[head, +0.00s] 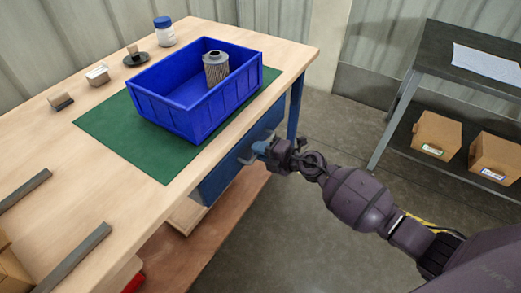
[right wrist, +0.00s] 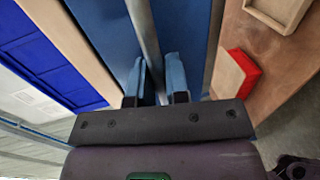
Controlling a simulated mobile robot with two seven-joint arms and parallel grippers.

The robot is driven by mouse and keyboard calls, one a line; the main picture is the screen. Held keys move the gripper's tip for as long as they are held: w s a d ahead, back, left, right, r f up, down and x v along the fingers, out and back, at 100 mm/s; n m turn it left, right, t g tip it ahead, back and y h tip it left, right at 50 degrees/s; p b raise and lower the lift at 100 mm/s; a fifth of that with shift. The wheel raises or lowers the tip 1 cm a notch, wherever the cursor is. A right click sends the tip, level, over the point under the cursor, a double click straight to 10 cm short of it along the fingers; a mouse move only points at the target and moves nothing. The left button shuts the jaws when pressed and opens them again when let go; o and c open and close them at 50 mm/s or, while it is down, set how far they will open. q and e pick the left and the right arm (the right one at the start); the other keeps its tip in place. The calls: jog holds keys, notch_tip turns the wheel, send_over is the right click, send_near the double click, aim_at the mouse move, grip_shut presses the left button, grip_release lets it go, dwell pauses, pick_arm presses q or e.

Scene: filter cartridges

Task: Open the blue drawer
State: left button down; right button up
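The blue drawer (head: 221,179) is under the worktable's front edge, and its front looks about flush with the table. Its face also shows in the right wrist view (right wrist: 105,28). A grey bar handle (right wrist: 146,30) runs along the face. My right gripper (head: 259,149) is at the handle. In the right wrist view its two blue fingers (right wrist: 157,76) lie close on either side of the bar and look shut on it. The gripper hides part of the drawer front in the head view. My left gripper is not in view.
A blue bin (head: 170,112) holding a filter cartridge (head: 216,68) stands on a green mat (head: 106,125). A jar (head: 164,32) and small tools are behind it. A lower shelf (head: 225,215) lies below the drawer. Open floor (head: 300,220) is in front.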

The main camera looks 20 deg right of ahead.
grip_shut()
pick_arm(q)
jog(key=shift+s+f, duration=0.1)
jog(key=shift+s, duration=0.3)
pick_arm(e)
jog(key=shift+d, duration=0.1)
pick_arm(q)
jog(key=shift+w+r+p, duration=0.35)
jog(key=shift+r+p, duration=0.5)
pick_arm(e)
jog(key=f+v, duration=0.3)
jog(key=v, duration=1.1)
jog(key=s+f+v, duration=0.1)
jog(key=f+v, duration=0.2)
jog(key=v, duration=1)
jog(key=shift+s+d+r, duration=0.15)
jog(key=shift+s+d, duration=0.25)
jog(key=shift+d, duration=0.2)
jog(key=shift+o, duration=2.4)
grip_release()
